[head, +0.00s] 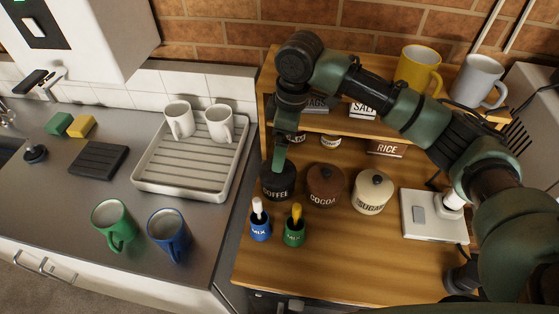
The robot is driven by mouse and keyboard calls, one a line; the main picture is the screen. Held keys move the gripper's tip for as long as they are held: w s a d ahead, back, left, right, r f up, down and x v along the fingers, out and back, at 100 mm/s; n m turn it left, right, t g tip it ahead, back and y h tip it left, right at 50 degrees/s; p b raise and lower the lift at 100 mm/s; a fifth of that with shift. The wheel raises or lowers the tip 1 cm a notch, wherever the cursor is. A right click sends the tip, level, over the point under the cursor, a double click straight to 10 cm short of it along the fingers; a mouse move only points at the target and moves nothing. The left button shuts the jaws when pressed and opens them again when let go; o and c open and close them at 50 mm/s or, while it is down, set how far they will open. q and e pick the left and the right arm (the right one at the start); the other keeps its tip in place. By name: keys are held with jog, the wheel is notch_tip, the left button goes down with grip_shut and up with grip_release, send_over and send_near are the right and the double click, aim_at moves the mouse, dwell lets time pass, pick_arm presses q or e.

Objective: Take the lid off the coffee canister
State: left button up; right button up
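The dark coffee canister (278,190), labelled COFFEE, stands upright on the wooden counter at the left end of a row of canisters. Its top is partly hidden behind my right gripper (279,168). My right arm comes in from the right and bends down, so that the gripper points down onto the canister's lid. The lid appears to sit on the canister. The fingers overlap the place of the knob, and I cannot tell whether they are closed on it. My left gripper is out of view.
A brown cocoa canister (324,187) and a white sugar canister (372,193) stand close to the right. Blue (260,228) and green (294,232) pots with stirrers stand in front. A shelf (350,126) rises behind.

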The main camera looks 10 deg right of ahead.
aim_at(275, 181)
jog(key=shift+s+a+f, duration=0.1)
jog(key=shift+s+f, duration=0.05)
jog(key=shift+f, duration=0.3)
jog(key=f, duration=0.1)
jog(key=f+p, duration=0.1)
jog(key=f, duration=0.1)
jog(key=f+p, duration=0.1)
jog(key=f, duration=0.1)
jog(key=shift+s+a+f, duration=0.1)
jog(key=shift+a+f, duration=0.15)
jog(key=shift+a, duration=0.15)
jog(key=shift+f, duration=0.35)
jog(key=shift+c, duration=0.4)
